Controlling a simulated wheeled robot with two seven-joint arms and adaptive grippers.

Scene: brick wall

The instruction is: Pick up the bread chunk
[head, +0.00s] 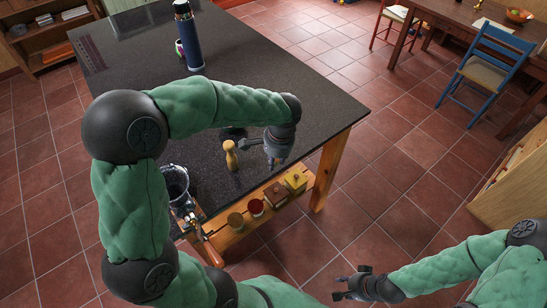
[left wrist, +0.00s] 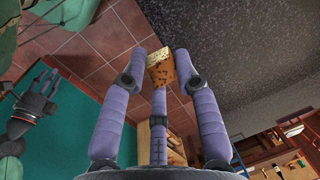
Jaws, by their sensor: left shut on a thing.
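The bread chunk (left wrist: 160,68) is a small golden-brown piece with dark specks. In the left wrist view it sits between the purple fingertips of my left gripper (left wrist: 166,68), which are closed around it. In the head view my left gripper (head: 277,160) is at the near right part of the dark counter (head: 265,85), and its own hand largely hides the chunk. I cannot tell how high the chunk is above the counter. My right gripper (head: 352,285) is low at the bottom right, away from the counter, with its fingers spread and empty.
A wooden pepper mill (head: 231,155) stands just left of my left gripper. A blue flask (head: 188,38) stands farther back. A dark bucket (head: 175,184) is at the near left edge. Several jars stand on a wooden shelf (head: 229,238) along the near edge.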

